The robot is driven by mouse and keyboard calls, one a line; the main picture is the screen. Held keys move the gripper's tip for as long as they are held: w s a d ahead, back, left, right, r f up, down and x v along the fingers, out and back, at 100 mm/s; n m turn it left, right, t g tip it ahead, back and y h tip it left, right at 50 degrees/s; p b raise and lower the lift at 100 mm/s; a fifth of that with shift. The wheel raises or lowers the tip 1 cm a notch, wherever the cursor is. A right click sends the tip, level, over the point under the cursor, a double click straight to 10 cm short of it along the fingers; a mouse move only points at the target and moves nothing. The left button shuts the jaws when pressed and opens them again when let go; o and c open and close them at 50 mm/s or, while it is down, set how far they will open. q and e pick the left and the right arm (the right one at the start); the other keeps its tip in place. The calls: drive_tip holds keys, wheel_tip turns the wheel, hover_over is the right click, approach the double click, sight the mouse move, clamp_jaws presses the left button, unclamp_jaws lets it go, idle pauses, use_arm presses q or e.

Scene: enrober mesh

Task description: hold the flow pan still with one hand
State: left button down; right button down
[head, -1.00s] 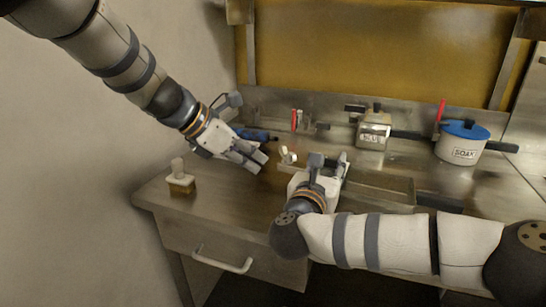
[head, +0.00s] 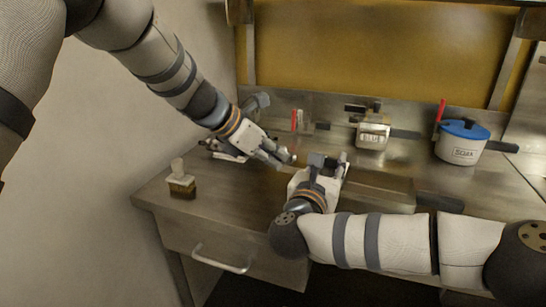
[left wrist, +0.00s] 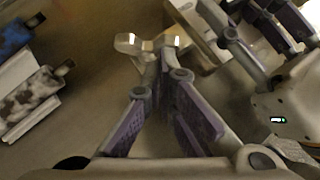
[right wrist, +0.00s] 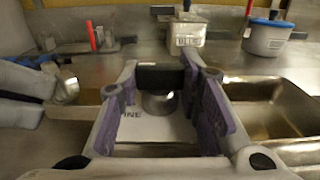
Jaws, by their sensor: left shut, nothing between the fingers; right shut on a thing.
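The flow pan appears to be the shallow metal tray (head: 385,190) at the middle of the bench; its shiny inside also shows in the right wrist view (right wrist: 275,98). My right gripper (head: 332,167) is at its left end. In the right wrist view its fingers (right wrist: 165,85) are closed on a dark bar-like grip (right wrist: 168,77), with a small round metal part and a white lettered plate below. Whether that grip belongs to the pan is unclear. My left gripper (head: 287,159) is shut and empty, just left of the right gripper; its fingertips are by a small pale metal piece (left wrist: 150,43).
A brush (head: 182,183) stands at the bench's left. A labelled metal box (head: 373,133) and a blue-lidded pot (head: 463,143) stand at the back. A blue cylinder (left wrist: 14,38) and a speckled one (left wrist: 32,97) lie beside the left gripper.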

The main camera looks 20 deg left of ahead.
use_arm(q)
drive_tip(key=shift+d+n, duration=0.3)
drive_tip(key=shift+n, duration=0.1)
use_arm(e)
drive_tip(key=shift+a, duration=0.1)
use_arm(q)
drive_tip(key=shift+d+n+t+y, duration=0.4)
drive_tip(key=shift+n+t+y, duration=0.1)
drive_tip(key=shift+n+y, duration=0.35)
drive_tip(key=shift+d, duration=0.55)
use_arm(e)
drive_tip(key=shift+s+a, duration=0.1)
use_arm(q)
drive_tip(key=shift+w+d, duration=0.1)
drive_tip(key=shift+d, duration=0.1)
